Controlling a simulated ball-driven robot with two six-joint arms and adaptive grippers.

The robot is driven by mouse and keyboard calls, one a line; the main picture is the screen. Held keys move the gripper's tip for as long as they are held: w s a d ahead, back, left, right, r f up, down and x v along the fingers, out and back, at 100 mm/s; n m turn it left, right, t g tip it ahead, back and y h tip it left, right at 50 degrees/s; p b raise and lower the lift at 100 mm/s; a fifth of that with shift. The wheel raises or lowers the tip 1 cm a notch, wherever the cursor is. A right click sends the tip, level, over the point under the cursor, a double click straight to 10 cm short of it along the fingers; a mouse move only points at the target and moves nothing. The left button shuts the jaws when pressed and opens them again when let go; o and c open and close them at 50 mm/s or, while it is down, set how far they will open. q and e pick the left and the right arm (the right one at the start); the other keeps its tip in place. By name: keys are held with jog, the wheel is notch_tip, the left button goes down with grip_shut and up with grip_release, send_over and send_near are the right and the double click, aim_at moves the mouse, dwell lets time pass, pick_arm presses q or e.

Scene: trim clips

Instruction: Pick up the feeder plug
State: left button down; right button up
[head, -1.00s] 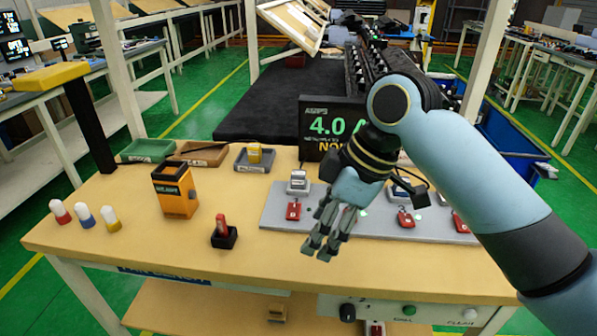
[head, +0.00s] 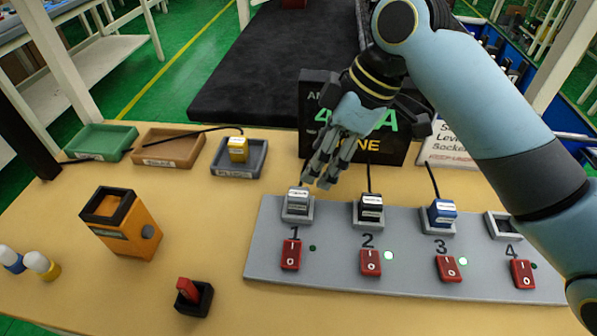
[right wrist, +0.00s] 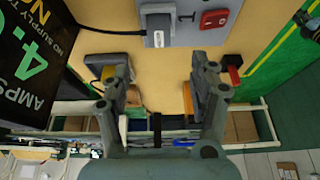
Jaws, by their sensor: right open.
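Several plugs show; I cannot read which is the feeder plug. In the head view a grey-white plug (head: 297,200) sits in socket 1 of the grey strip (head: 262,262), a black plug (head: 371,206) in socket 2 and a blue plug (head: 441,213) in socket 3. A yellow plug (head: 238,150) lies in a grey tray (head: 255,168). My right gripper (head: 322,178) is open and empty, just behind and above the socket 1 plug. In the right wrist view the gripper (right wrist: 155,85) has its fingers apart; the grey-white plug (right wrist: 158,30) is beyond them. My left gripper is out of view.
Socket 4 (head: 505,226) is empty. Red switches (head: 291,254) line the strip's front. A black display (head: 398,150) stands behind the gripper. An orange tester (head: 124,225) and a red lever in a black block (head: 193,297) stand at the left. Cords run behind the plugs.

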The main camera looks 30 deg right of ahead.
send_over(299, 194)
jog(key=s+d, duration=0.1)
notch_tip(299, 194, down, 5)
jog(key=shift+d+r, duration=0.1)
jog(key=shift+r, duration=0.1)
jog(key=x, duration=0.5)
jog(key=shift+d+f+p, duration=0.15)
jog(key=shift+d+p, duration=0.05)
jog(key=shift+p, duration=0.2)
jog(key=shift+f, duration=0.2)
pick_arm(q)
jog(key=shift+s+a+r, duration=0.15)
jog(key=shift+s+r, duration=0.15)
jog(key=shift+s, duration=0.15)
pick_arm(e)
jog(key=c, duration=0.4)
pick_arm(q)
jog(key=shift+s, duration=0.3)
pick_arm(e)
jog(key=c, duration=0.9)
